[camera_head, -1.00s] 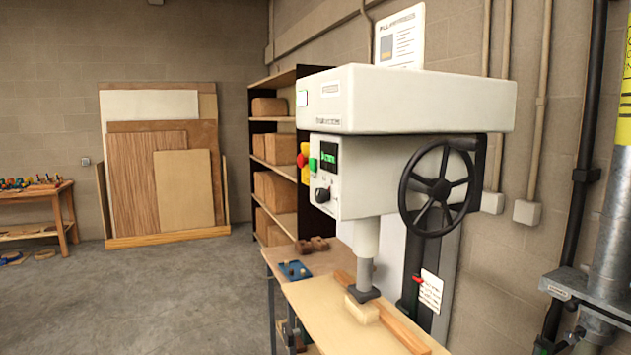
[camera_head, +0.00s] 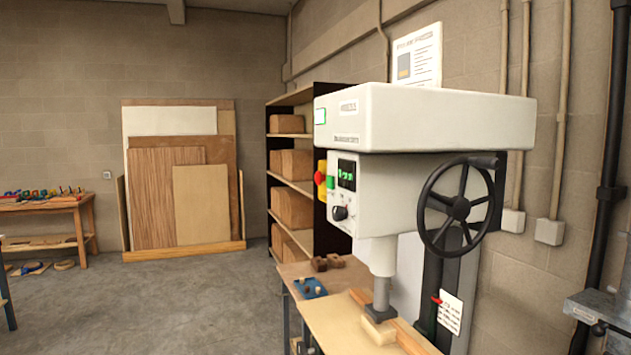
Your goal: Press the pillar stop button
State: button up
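A white pillar press (camera_head: 425,118) stands at the right of the view, with a black handwheel (camera_head: 458,208) on its side. A red stop button (camera_head: 319,178) on a yellow housing (camera_head: 322,168) sits at the left edge of its control box. Beside it are a green button (camera_head: 330,183), a small lit green display (camera_head: 346,174) and a black knob (camera_head: 340,212). The button is seen from the side, and I cannot tell whether it is pressed in. My gripper is not in view.
Under the press, a wooden board (camera_head: 335,328) carries a small block (camera_head: 378,332) beneath the press foot. A shelf of boxes (camera_head: 294,206) stands behind. Wood panels (camera_head: 165,232) lean on the back wall.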

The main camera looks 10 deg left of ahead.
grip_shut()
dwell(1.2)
